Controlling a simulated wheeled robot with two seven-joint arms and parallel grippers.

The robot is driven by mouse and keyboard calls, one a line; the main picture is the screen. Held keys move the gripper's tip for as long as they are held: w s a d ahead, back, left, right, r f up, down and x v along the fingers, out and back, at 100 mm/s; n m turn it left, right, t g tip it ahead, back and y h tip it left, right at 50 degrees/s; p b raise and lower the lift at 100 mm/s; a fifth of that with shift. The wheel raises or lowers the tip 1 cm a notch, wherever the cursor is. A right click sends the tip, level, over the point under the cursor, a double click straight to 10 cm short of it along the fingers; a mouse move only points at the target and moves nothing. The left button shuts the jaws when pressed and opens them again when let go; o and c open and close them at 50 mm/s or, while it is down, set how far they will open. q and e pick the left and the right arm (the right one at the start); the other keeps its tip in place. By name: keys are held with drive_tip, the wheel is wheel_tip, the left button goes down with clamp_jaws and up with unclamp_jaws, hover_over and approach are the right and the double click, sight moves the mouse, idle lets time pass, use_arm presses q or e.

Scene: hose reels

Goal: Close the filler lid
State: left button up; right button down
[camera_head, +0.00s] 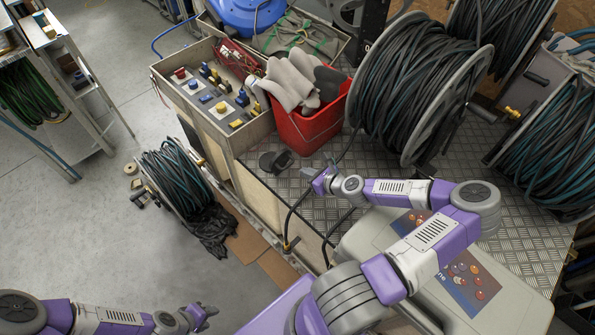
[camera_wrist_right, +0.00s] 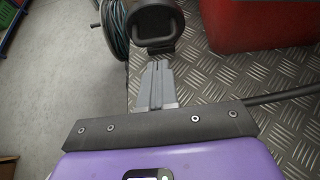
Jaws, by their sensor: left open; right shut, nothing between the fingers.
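The dark filler lid (camera_head: 268,160) is on the metal tread-plate deck, left of the red bucket, on a short dark filler neck (camera_head: 284,157). In the right wrist view the lid (camera_wrist_right: 154,20) appears as a dark rounded piece with a raised rim, at the top, just beyond my fingertips. It looks tilted up; its exact angle is hard to tell. My right gripper (camera_head: 308,172) is shut and empty, just right of the lid; its fingers (camera_wrist_right: 158,68) point at it, with contact unclear. My left gripper (camera_head: 206,312) is open and empty, low over the floor at bottom left.
A red bucket (camera_head: 308,128) with gloves stands close behind my right gripper. A socket box (camera_head: 215,98) stands behind left. A large hose reel (camera_head: 415,95) fills the deck's right. Another reel (camera_head: 175,180) stands on the floor.

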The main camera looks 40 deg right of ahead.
drive_tip(key=shift+b+x, duration=0.55)
drive_tip(key=shift+x, duration=2.05)
drive_tip(key=shift+r, duration=0.1)
